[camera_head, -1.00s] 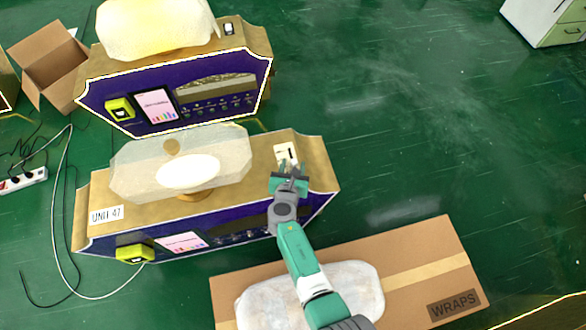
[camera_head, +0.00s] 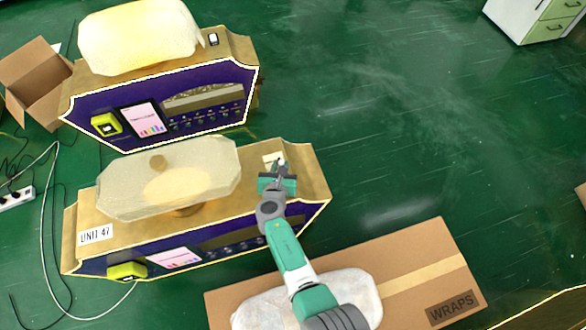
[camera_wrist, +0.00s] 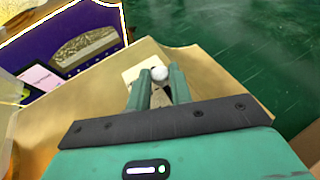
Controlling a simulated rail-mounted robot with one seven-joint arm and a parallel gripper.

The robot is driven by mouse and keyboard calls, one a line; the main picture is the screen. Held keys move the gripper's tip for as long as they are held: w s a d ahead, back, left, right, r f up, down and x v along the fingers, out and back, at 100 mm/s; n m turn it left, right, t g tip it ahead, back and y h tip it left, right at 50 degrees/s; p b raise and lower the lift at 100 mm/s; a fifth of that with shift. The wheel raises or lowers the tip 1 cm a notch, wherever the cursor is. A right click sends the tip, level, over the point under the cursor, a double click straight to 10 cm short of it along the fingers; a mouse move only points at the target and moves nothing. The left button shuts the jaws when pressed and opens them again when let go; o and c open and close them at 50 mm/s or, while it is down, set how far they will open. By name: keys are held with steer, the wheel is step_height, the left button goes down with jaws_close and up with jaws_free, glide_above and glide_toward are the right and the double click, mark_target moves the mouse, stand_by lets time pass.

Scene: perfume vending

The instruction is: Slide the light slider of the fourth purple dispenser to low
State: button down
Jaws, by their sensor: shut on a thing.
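The purple dispenser labelled UNIT 47 (camera_head: 82,255) stands in the middle left of the head view, with a wooden top and a faceted lamp (camera_head: 120,192) that glows a soft warm yellow. Its light slider plate (camera_head: 268,158) is on the top near the right end. The plate also shows in the wrist view (camera_wrist: 133,73). My gripper (camera_head: 277,166) reaches over the top from the front. The fingers hide part of the plate.
Another purple dispenser (camera_head: 90,88) with a brightly lit lamp (camera_head: 140,38) stands behind. A WRAPS cardboard box (camera_head: 420,255) with a white bundle (camera_head: 350,285) lies in front, under my arm. Cables and a power strip (camera_head: 15,198) are at left.

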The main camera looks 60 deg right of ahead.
steer(key=shift+s+a, duration=0.1)
steer(key=c, duration=1.3)
jaws_free()
steer(key=shift+o, duration=0.2)
steer(key=p+v, duration=0.5)
steer(key=v, duration=0.2)
steer(key=shift+r, duration=0.15)
steer(key=shift+s+a+p, duration=0.1)
steer(key=shift+a+p, duration=0.3)
